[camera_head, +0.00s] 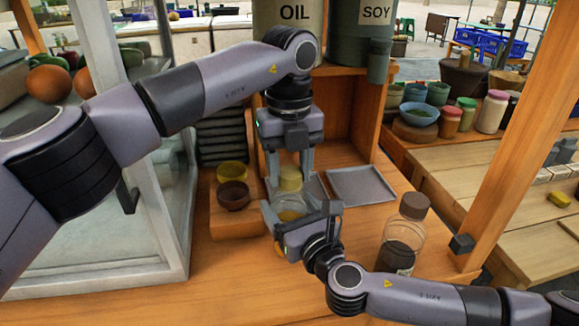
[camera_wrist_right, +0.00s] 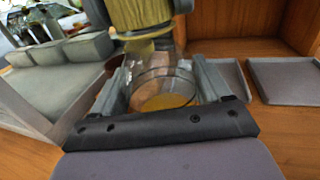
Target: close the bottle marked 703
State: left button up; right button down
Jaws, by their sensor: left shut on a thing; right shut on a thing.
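A clear bottle (camera_head: 289,214) with yellow contents stands between the fingers of my right gripper (camera_head: 303,212), which is shut on it. The bottle also shows in the right wrist view (camera_wrist_right: 160,82). A yellow cap (camera_head: 290,179) is right over the bottle's mouth, and my left gripper (camera_head: 289,172) is shut on it from above. The cap fills the top of the right wrist view (camera_wrist_right: 141,14). I cannot tell whether cap and neck are fully seated. No number is readable on this bottle.
A second bottle (camera_head: 401,245) with a brown cap and dark contents stands at right; its label is too small to read. A grey tray (camera_head: 360,186) lies behind. Yellow and brown bowls (camera_head: 233,194) stand on a wooden block (camera_head: 236,222) at left. A glass case (camera_head: 150,235) is further left.

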pick_arm(q)
jog(key=m, duration=1.7)
jog(key=shift+m, duration=0.3)
jog(key=o, duration=1.2)
jog(key=shift+o, duration=0.2)
notch_tip(320, 180, up, 12)
